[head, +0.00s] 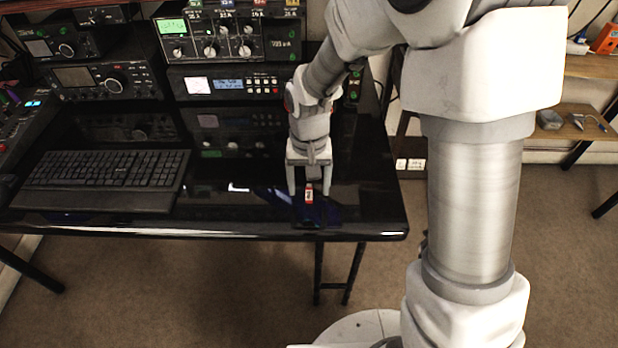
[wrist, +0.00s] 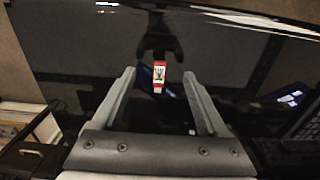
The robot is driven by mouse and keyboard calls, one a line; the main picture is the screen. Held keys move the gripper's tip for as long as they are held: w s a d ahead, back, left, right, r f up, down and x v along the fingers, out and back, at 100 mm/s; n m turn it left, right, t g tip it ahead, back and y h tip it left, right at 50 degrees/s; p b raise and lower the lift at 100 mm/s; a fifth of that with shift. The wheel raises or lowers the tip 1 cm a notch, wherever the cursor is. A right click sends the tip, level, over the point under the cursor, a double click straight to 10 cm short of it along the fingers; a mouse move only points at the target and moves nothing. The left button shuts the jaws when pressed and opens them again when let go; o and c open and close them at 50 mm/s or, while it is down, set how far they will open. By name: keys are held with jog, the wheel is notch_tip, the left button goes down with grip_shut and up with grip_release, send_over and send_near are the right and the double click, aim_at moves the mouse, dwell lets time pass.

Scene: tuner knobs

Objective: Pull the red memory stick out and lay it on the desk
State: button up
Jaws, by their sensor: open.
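The red memory stick (head: 309,194) with a white label is on the glossy black desk (head: 240,211), near the front edge. No socket shows around it, and it appears to lie flat. My gripper (head: 309,191) is open and points down, with one finger on each side of the stick. In the wrist view the stick (wrist: 159,70) shows between the two fingertips (wrist: 159,76), with a gap on both sides. I cannot tell the exact height of the fingertips above the desk.
A black keyboard (head: 105,180) lies to the left. Stacked radio units (head: 225,85) stand at the back of the desk, behind my gripper. The desk's front edge (head: 250,232) is close to the stick. Bare desk lies between the keyboard and my gripper.

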notch_tip(320, 180, up, 18)
jog(key=p, duration=0.4)
jog(key=shift+f, duration=0.25)
jog(key=s+d+r+t+p, duration=0.5)
jog(key=s+d+r+p, duration=0.5)
jog(key=s+r, duration=0.5)
notch_tip(320, 180, up, 3)
jog(key=d, duration=0.2)
jog(key=shift+s+d+t, duration=0.25)
jog(key=shift+d+t, duration=0.05)
jog(key=c, duration=0.4)
jog(key=shift+a+n, duration=0.15)
jog(key=shift+n, duration=0.15)
